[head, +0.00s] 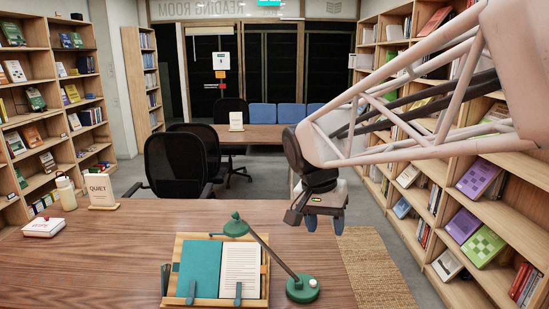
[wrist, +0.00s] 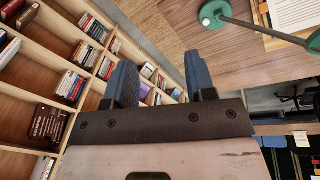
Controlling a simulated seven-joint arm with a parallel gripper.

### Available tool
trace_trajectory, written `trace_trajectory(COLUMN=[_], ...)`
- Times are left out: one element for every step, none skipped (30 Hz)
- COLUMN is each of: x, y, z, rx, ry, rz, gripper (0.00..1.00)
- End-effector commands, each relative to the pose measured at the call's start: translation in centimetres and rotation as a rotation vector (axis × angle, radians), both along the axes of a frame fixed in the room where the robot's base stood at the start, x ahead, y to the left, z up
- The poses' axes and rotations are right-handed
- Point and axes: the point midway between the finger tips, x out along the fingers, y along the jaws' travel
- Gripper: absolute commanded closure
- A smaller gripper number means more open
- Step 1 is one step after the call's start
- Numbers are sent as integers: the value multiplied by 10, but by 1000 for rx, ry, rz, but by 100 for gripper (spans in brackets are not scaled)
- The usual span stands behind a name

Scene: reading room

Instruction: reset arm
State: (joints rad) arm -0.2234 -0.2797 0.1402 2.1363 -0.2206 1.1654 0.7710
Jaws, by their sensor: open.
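My gripper (head: 324,222) hangs at the end of my arm, right of centre in the head view, with its blue fingers pointing down. In the wrist view its two blue fingers (wrist: 162,82) stand wide apart with nothing between them. The gripper is open and empty. It appears over the right part of the wooden desk (head: 110,255), to the right of and behind the green lamp (head: 302,289). It touches nothing that I can see.
A book stand (head: 266,292) holds an open teal book (head: 199,265) on the desk. A QUIET sign (head: 100,190), a bottle (head: 66,193) and a white box (head: 44,227) stand at the left. Bookshelves (head: 480,190) rise close on the right. Black chairs (head: 176,165) stand behind the desk.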

Motion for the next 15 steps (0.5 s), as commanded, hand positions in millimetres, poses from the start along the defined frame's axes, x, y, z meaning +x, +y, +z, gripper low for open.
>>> trace_trajectory(x=[-12, -19, -27, -34, -40, -49, -55, -62, -70, -77, -84, -92, -99, -105, -114], y=[-8, -12, -17, -20, -24, -28, -31, -35, -39, -41, -44, -48, -51, -53, -56], z=[0, -1, -3, -4, -5, -8, -9, -11, -12, -15, -16, -19, -21, -22, -26], rx=[12, 20, 29, 35, 43, 51, 57, 63, 70, 76, 82, 87, 91, 97, 102], ry=[-6, -7, -9, -13, -16, -19, -23, -26, -33, -35, -40, -47, -52, -58, -63], rz=[19, 33, 54, 68, 83, 104, 120, 134, 155, 169, 183, 203, 219, 234, 254], gripper=[50, 50, 50, 50, 50, 50, 50, 50, 50, 50, 50, 50, 50, 50, 50])
